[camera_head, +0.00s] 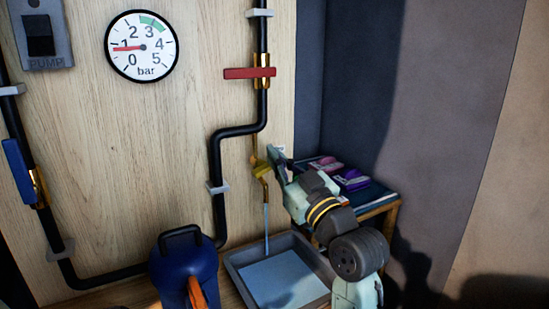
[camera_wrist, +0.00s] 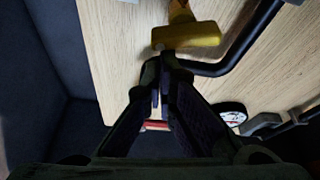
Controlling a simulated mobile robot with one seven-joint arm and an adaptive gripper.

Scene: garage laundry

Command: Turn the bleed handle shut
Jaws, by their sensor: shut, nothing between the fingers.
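The yellow bleed handle (camera_head: 262,170) sits on a small brass tap on the wooden panel. A thin stream of water (camera_head: 267,228) runs from the tap's spout into the grey tray (camera_head: 234,272) below. My gripper (camera_head: 274,153) is shut and empty beside the handle, at its upper right in the head view. In the wrist view, the yellow handle (camera_wrist: 187,35) lies just beyond the tips of my shut gripper (camera_wrist: 160,68). I cannot tell whether they touch. My gripper partly hides the tap's right side in the head view.
A black pipe (camera_head: 216,160) runs left of the tap, with a red lever (camera_head: 249,72) above. A blue lever (camera_head: 18,172) is at far left. The pressure gauge (camera_head: 141,46) needle points near 1. A blue canister (camera_head: 184,268) stands left of the tray. A shelf (camera_head: 376,209) is behind my arm.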

